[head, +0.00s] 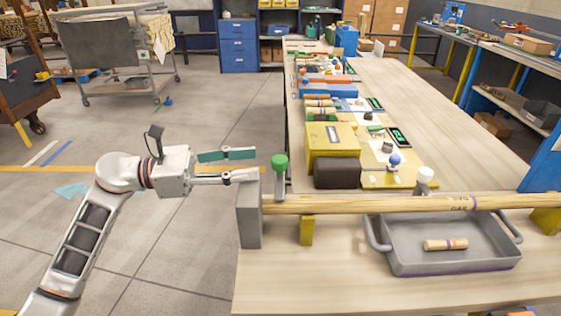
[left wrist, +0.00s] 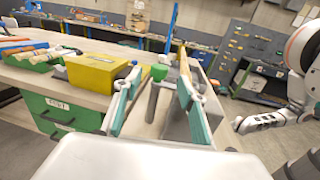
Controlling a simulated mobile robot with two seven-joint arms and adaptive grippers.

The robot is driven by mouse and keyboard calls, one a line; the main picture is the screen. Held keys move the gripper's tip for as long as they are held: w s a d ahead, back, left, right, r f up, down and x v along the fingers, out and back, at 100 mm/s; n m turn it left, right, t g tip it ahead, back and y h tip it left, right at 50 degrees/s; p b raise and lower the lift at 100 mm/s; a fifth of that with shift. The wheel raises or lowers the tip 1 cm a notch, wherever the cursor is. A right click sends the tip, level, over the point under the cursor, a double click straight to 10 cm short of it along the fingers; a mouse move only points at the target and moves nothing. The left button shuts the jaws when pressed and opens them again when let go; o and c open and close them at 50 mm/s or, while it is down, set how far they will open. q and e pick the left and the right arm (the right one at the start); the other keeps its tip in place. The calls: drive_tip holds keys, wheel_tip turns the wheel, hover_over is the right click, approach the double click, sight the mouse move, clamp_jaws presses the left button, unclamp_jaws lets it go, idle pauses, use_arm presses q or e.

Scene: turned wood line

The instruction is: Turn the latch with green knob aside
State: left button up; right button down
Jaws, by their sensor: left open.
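The latch with the green knob (head: 280,162) stands upright at the left end of a long wooden bar (head: 365,204), just behind the grey end block (head: 249,215). My left gripper (head: 257,164) comes in from the left with its fingers open, just left of the knob and apart from it in the head view. In the left wrist view the green knob (left wrist: 159,72) and its grey stem show between the two teal-padded fingers. I cannot tell whether either finger touches the latch.
A second latch with a white knob (head: 425,175) stands farther right along the bar. A grey tray (head: 450,263) with a wooden piece (head: 446,244) lies in front. A yellow box (head: 331,146) and a dark block (head: 337,173) stand close behind the green knob. Open floor lies left.

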sight(280, 158)
use_arm(q)
drive_tip(key=d, duration=0.4)
drive_tip(key=w+d+p, duration=0.1)
drive_tip(key=d, duration=0.1)
drive_tip(key=shift+d+r, duration=0.1)
drive_tip(key=shift+d, duration=0.1)
drive_tip(key=shift+w+d, duration=0.15)
drive_tip(key=shift+d, duration=0.5)
clamp_jaws()
